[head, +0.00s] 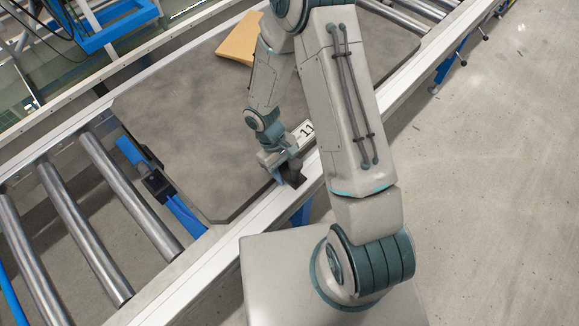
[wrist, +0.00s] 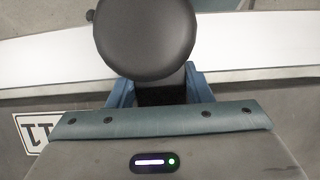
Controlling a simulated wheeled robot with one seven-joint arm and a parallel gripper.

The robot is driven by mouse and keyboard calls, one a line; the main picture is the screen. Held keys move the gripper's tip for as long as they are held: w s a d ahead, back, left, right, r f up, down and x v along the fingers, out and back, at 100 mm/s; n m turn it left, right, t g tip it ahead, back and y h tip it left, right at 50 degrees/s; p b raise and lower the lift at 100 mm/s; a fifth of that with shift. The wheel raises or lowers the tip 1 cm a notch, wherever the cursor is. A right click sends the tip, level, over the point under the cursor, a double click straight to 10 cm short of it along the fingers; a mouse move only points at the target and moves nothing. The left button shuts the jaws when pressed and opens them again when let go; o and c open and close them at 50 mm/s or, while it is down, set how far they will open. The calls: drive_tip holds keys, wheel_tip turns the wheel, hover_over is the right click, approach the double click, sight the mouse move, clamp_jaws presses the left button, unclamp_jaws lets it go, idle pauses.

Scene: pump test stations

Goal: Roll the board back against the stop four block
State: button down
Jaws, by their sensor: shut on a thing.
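The board (head: 190,120) is a large dark grey plate lying flat on the roller conveyor. A white plate marked 11 (head: 306,131) shows at its near edge, and also at the left in the wrist view (wrist: 36,130). My gripper (head: 288,172) is at this near edge, shut on a dark handle with a round knob (wrist: 145,38). In the wrist view the blue fingers (wrist: 160,93) sit on both sides of the handle's stem. A blue and black block (head: 148,172) stands between the rollers beside the board's left edge; I cannot read a number on it.
A tan package (head: 240,38) lies on the board's far part, partly behind my arm. Bare rollers (head: 85,220) lie to the left, and more rollers (head: 405,14) show at the upper right. A pale rail (head: 250,215) runs along the near side. The floor to the right is clear.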

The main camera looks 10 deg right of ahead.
sight(280, 187)
drive_tip(key=shift+s+a+b, duration=0.15)
drive_tip(key=shift+s+a, duration=0.25)
drive_tip(key=shift+a, duration=0.2)
drive_tip(key=shift+s+a+b, duration=0.15)
drive_tip(key=shift+s+a, duration=0.2)
drive_tip(key=shift+a, duration=0.25)
drive_tip(key=shift+s+a, duration=0.1)
drive_tip(key=c, duration=1)
unclamp_jaws()
drive_tip(key=o, duration=0.4)
drive_tip(key=shift+s+a, duration=0.15)
drive_tip(key=shift+a, duration=0.1)
drive_tip(key=shift+c, duration=0.2)
drive_tip(key=shift+d, duration=0.25)
drive_tip(key=shift+r, duration=0.1)
drive_tip(key=shift+w+r, duration=0.25)
drive_tip(key=p+v, duration=0.1)
drive_tip(key=v, duration=1.2)
drive_tip(key=shift+s+r, duration=0.1)
drive_tip(key=shift+r, duration=0.05)
